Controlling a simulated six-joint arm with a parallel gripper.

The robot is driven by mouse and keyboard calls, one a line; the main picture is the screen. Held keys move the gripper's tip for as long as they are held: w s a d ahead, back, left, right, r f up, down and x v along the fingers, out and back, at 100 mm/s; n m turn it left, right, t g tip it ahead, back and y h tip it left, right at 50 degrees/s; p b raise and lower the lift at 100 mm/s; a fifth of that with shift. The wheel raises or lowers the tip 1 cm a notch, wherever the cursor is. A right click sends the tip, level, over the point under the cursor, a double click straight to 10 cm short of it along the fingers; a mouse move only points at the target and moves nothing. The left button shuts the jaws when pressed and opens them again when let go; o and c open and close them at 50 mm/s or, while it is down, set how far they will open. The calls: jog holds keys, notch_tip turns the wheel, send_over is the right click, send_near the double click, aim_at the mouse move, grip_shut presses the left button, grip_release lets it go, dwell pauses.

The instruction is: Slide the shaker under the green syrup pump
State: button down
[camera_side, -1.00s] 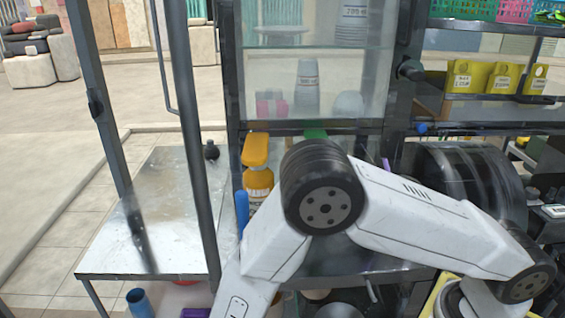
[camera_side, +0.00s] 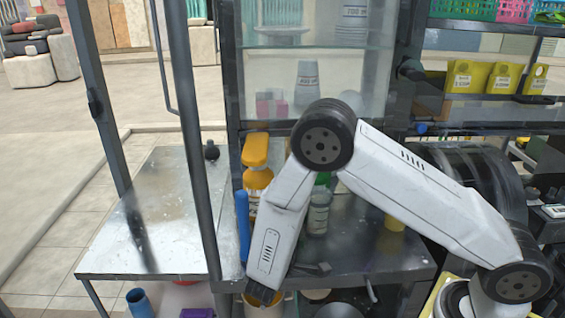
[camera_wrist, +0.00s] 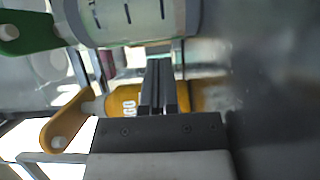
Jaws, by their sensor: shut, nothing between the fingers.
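The green syrup pump bottle (camera_side: 318,212) stands on the dark metal counter, its green head partly behind my arm. In the wrist view its pale body and green head (camera_wrist: 28,32) fill the upper left, close to the camera. My gripper (camera_wrist: 158,65) is shut and empty, its fingers side by side below the green pump bottle in that picture. The orange pump bottle (camera_wrist: 125,102) lies beyond the fingers, partly covered by them. I cannot pick out the shaker with certainty in either view.
The orange pump bottle (camera_side: 257,175) and a blue upright item (camera_side: 242,225) stand left of the green pump. The counter (camera_side: 365,250) has bare room at front right. A steel side table (camera_side: 165,235) is mostly clear.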

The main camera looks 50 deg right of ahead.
jog(key=shift+x, duration=1.85)
jog(key=shift+s, duration=0.1)
jog(key=shift+s+a, duration=0.2)
jog(key=shift+s, duration=0.3)
jog(key=shift+s+a, duration=0.2)
jog(key=shift+s, duration=0.3)
jog(key=shift+a, duration=0.15)
jog(key=v, duration=1.9)
jog(key=shift+a, duration=0.35)
jog(key=shift+s, duration=0.15)
